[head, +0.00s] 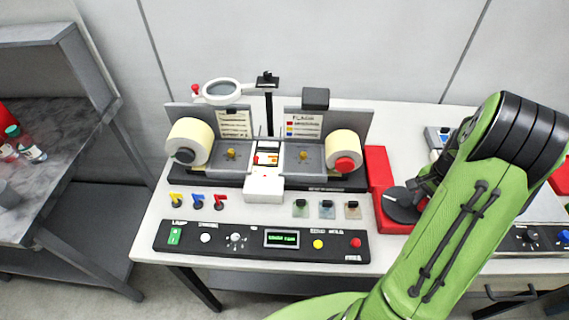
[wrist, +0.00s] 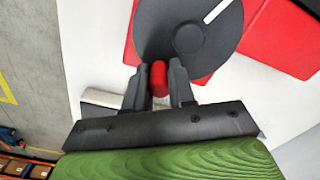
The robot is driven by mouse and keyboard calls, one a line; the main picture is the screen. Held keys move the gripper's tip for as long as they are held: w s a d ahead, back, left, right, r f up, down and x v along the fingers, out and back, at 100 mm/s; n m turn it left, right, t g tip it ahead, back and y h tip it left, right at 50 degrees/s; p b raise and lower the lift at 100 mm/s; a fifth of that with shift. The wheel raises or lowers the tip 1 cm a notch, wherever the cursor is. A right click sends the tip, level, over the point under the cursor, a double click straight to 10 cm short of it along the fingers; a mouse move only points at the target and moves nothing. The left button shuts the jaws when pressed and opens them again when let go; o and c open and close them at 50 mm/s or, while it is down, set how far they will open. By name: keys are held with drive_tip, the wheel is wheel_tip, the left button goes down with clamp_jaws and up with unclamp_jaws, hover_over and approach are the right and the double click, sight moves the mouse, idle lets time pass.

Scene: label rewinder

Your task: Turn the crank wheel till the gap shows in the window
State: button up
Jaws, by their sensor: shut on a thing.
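The crank wheel (wrist: 190,62) is a dark grey disc with a white line near its rim, on a red base (wrist: 272,45). In the head view the crank wheel (head: 402,208) is at the right end of the rewinder, partly behind my arm. My gripper (wrist: 159,80) is shut on the red crank handle (wrist: 159,78) at the wheel's near edge. The window (head: 267,158) lies between the two rolls and shows a white strip with a red and orange label. Whether a gap shows in it is too small to tell.
The control panel (head: 262,242) with a green display runs along the table's front. Cream label rolls (head: 190,143) and a magnifier (head: 221,91) stand behind it. Small clips and coloured levers lie between. A grey bench (head: 60,140) is at the left.

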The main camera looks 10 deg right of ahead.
sight(408, 217)
drive_tip(key=a, duration=0.1)
drive_tip(key=s+a+b, duration=0.1)
drive_tip(key=a, duration=0.2)
drive_tip(key=shift+s+f, duration=0.15)
drive_tip(key=shift+s, duration=0.15)
drive_tip(key=shift+a, duration=0.3)
drive_tip(key=shift+d, duration=0.1)
drive_tip(key=o, duration=0.8)
drive_tip(key=shift+w+r, duration=0.1)
drive_tip(key=shift+r, duration=0.1)
